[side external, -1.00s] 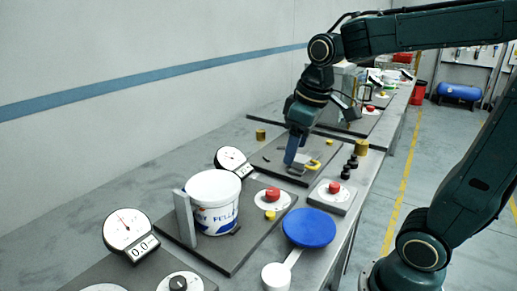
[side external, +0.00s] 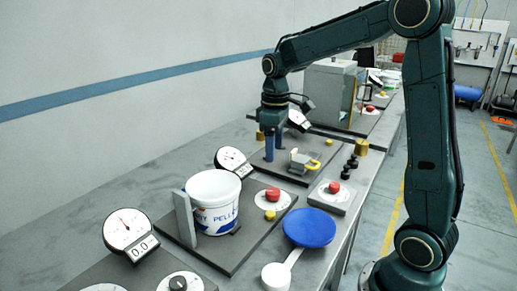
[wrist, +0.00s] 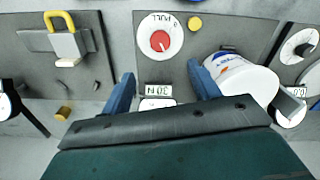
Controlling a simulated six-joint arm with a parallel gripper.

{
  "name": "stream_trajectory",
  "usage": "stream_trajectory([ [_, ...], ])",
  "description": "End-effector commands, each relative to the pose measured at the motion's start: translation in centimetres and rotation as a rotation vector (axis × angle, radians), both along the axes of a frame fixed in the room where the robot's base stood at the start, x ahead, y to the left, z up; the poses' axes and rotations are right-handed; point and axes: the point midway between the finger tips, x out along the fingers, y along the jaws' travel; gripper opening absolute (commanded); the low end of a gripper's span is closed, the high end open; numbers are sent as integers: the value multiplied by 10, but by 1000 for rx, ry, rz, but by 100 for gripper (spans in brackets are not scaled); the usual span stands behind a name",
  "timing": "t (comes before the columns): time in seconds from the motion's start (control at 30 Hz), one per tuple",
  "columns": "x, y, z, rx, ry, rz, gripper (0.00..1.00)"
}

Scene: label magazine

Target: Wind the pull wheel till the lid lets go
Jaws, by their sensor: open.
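The pull wheel is a red knob (side external: 273,194) on a white dial, mounted on a dark plate beside the bucket. It also shows in the wrist view (wrist: 160,41), with "PULL" lettering upside down. A white bucket (side external: 215,215) with blue print stands upright on the same plate against a grey upright bracket (side external: 184,218). My gripper (side external: 275,158) points down over the plate behind, apart from the wheel. In the wrist view my gripper (wrist: 161,88) has its blue fingers wide apart with nothing gripped.
A round gauge (side external: 232,161) stands behind the bucket, and another gauge (side external: 129,228) stands front left. A blue disc (side external: 308,228) lies near the bench edge. A clamp with a yellow handle (side external: 305,161) is right of my gripper. Small black weights (side external: 349,166) stand nearby.

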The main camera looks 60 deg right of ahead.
Motion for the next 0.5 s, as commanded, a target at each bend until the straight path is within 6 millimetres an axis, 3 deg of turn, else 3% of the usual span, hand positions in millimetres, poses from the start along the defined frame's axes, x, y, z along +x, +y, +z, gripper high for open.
stream_trajectory([
  [0.27, 0, 0, -12, 1, 1, 0, 61],
  [0.5, -1, 1, -41, 1, 3, -1, 61],
])
